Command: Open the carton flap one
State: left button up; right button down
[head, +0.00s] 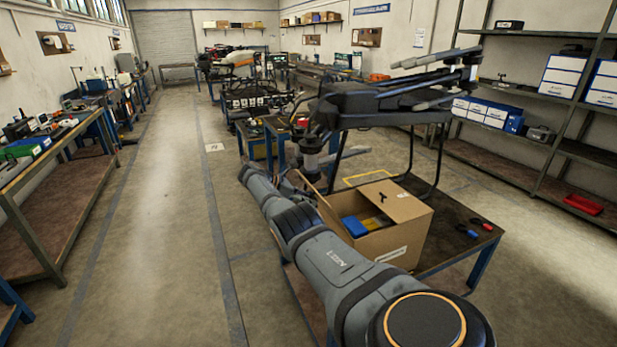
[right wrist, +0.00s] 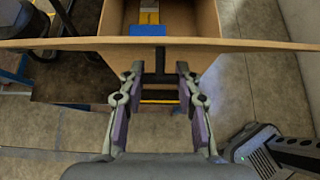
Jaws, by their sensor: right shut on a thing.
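The open brown carton (head: 391,243) stands on a dark-topped table in the head view, with a blue item (head: 354,226) and a yellow item inside. Its right flap (head: 395,199) carries a small black tab and slants over that side. In the right wrist view the near flap (right wrist: 235,45) shows almost edge-on as a long strip across the picture. My right gripper (right wrist: 158,78) is shut on this flap's black tab (right wrist: 160,64), just below the strip. In the head view my right arm largely hides that gripper. My left gripper is not in view.
A black drone (head: 372,103) with folded arms and thin legs stands right behind the carton, close to my right arm. The floor aisle (head: 175,220) on the left is clear.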

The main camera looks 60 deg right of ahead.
jog(key=shift+a+f, duration=0.1)
jog(key=shift+f, duration=0.15)
jog(key=c, duration=1.2)
grip_release()
jog(key=shift+o, duration=1.4)
jog(key=shift+w+d+f, duration=0.1)
jog(key=shift+d+f, duration=0.05)
jog(key=shift+d, duration=0.2)
jog(key=shift+a+r, duration=0.2)
jog(key=v, duration=1.1)
jog(key=shift+w+a, duration=0.2)
jog(key=shift+a, duration=0.05)
jog(key=shift+r, duration=0.1)
